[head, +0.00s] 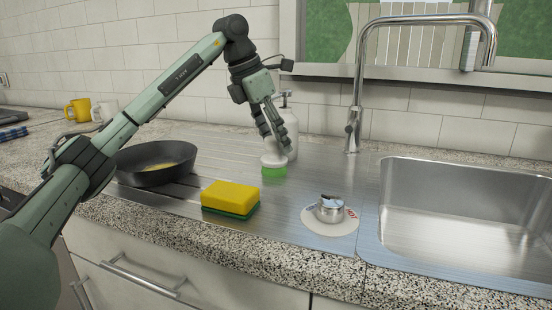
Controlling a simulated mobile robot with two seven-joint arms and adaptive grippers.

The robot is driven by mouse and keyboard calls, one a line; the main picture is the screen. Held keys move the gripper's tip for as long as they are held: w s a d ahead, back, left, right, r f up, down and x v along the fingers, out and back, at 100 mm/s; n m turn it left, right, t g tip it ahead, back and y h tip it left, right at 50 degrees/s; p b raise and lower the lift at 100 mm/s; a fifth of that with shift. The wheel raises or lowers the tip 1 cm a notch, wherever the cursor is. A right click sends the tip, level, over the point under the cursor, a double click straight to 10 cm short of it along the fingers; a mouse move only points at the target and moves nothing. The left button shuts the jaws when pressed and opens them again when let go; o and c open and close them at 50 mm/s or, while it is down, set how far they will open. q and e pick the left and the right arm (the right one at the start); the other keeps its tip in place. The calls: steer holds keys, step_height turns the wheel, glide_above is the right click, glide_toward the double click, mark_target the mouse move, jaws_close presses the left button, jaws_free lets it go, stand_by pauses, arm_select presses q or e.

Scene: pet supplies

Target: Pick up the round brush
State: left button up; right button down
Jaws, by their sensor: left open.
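The round brush (273,169) has a white top and green bristles and stands bristles down on the steel drainboard (225,160), left of the sink. My left gripper (278,148) reaches down over it from above, open, with its fingertips at the white top. I cannot tell whether the fingers touch the brush. The fingers hide part of its top. My right gripper is out of view.
A white bottle (290,130) stands close behind the brush. A yellow and green sponge (230,196), a dark pan (150,176) and a small metal pot (330,212) on a white disc are nearby. The faucet (354,120) and sink (460,210) are right.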

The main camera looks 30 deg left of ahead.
arm_select(q)
steer(key=shift+f, duration=0.4)
steer(key=shift+c, duration=0.3)
steer(key=c, duration=1.2)
steer(key=shift+w+r, duration=0.1)
